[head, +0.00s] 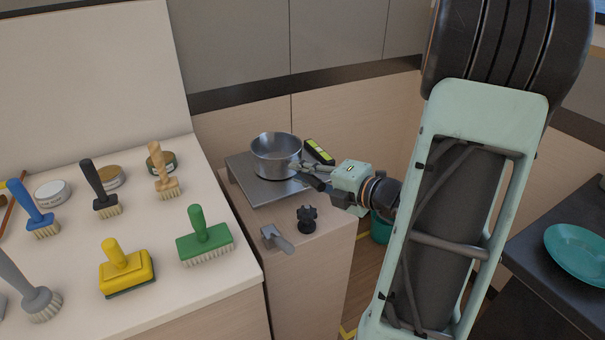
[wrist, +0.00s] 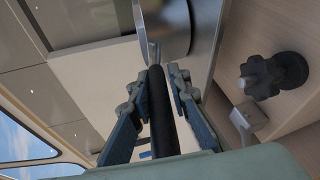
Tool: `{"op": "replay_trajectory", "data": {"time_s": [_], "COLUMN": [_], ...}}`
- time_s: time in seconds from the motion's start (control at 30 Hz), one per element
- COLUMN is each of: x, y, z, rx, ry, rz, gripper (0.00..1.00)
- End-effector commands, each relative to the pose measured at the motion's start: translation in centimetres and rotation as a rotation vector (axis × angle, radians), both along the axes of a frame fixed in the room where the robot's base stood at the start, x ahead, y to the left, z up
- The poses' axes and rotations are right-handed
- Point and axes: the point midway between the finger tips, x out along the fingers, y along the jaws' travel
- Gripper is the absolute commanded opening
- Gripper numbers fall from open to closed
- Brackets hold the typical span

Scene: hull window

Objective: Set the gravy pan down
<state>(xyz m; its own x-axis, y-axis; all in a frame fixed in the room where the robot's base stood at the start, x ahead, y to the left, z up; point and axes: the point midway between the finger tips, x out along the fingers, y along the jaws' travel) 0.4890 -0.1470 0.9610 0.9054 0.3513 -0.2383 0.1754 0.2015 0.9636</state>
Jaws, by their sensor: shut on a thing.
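The gravy pan (head: 276,154) is a round metal pan with a dark handle (head: 315,182). In the head view it is upright over a flat metal plate (head: 268,190) on a small wooden stand. I cannot tell whether its base touches the plate. My gripper (head: 318,170) is on the pan's right side, shut on the handle. In the wrist view the black handle runs between the two fingers of my gripper (wrist: 155,88), and the pan (wrist: 166,28) shows beyond them. The pan's underside is hidden.
A black knob (head: 307,218) and a grey-handled tool (head: 277,238) are at the stand's front. A black and yellow-green item (head: 319,152) lies behind the gripper. The left counter (head: 175,285) holds several brushes and tins. A teal plate (head: 580,250) sits on a dark surface at right.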

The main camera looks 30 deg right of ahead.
Motion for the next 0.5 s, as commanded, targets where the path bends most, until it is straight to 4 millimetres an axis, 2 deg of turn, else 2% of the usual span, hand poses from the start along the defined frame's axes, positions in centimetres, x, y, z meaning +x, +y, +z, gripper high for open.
{"op": "replay_trajectory", "data": {"time_s": [0.1, 0.13, 0.27, 0.5], "x": [0.04, -0.01, -0.02, -0.02], "y": [-0.01, -0.01, -0.01, -0.02], "z": [-0.23, -0.31, -0.29, -0.26], "rx": [0.001, 0.001, 0.001, 0.001], "ry": [-0.003, 0.000, 0.000, 0.000], "rz": [0.000, 0.000, 0.000, 0.000], "gripper": [0.00, 0.20, 0.34, 0.34]}}
